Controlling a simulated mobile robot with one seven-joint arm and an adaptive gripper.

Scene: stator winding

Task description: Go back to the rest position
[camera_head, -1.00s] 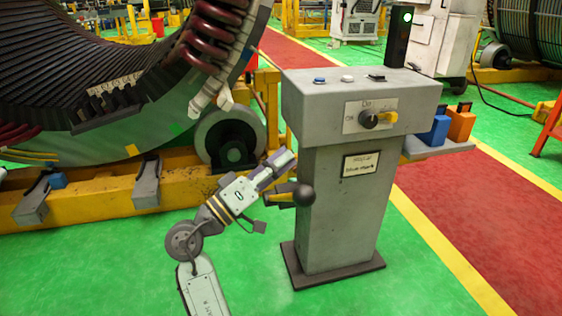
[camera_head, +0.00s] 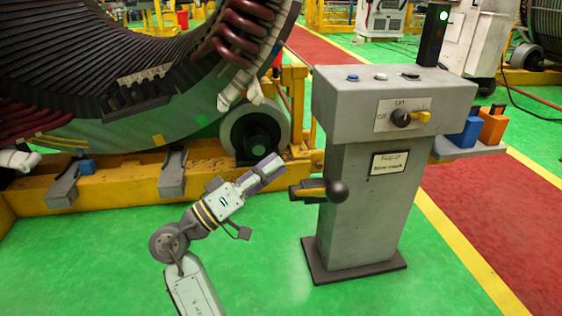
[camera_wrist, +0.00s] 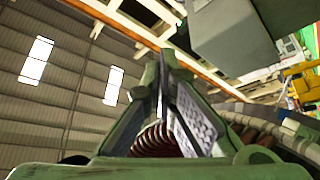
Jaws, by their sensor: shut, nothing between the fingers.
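My gripper (camera_head: 272,168) is at the end of my raised arm in the head view, left of the grey control console (camera_head: 370,210). It is shut and empty, with a visible gap between it and the console's lever, which ends in a black ball knob (camera_head: 337,192). In the wrist view my gripper's two fingers (camera_wrist: 167,55) come together at their tips, pointing up towards the hall roof.
The large stator (camera_head: 130,130) rests on a roller (camera_head: 258,137) and yellow frame (camera_head: 110,195) behind my arm. A side shelf (camera_head: 470,150) on the console holds a blue bin (camera_head: 463,133) and an orange bin (camera_head: 493,127). Green floor (camera_head: 90,265) is clear at the front left.

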